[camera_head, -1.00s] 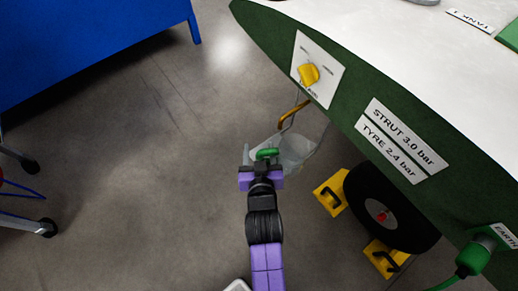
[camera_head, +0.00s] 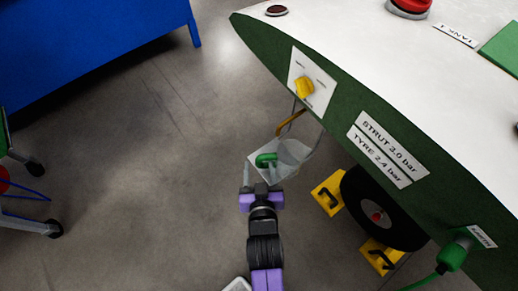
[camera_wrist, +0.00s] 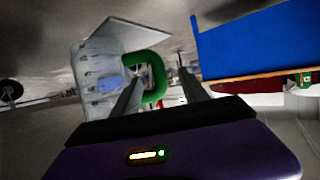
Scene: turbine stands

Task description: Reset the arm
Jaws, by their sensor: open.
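My gripper (camera_head: 261,180) is open and points up the picture in the head view. Just beyond its fingers is a green handle (camera_head: 266,160) on a clear container (camera_head: 290,152), which hangs below the edge of the green and white wing-like body. In the wrist view the two fingers of my gripper (camera_wrist: 162,76) stand apart, with the green handle (camera_wrist: 154,66) seen between and beyond them. The clear container (camera_wrist: 98,72) is to the left there. The gripper looks empty; the exact gap to the handle is hard to tell.
The wing-like body (camera_head: 345,118) carries a yellow knob (camera_head: 304,87) and a label plate (camera_head: 388,150). Below it are a black wheel (camera_head: 385,208) and yellow chocks (camera_head: 328,192). A blue bench (camera_head: 85,45) stands upper left.

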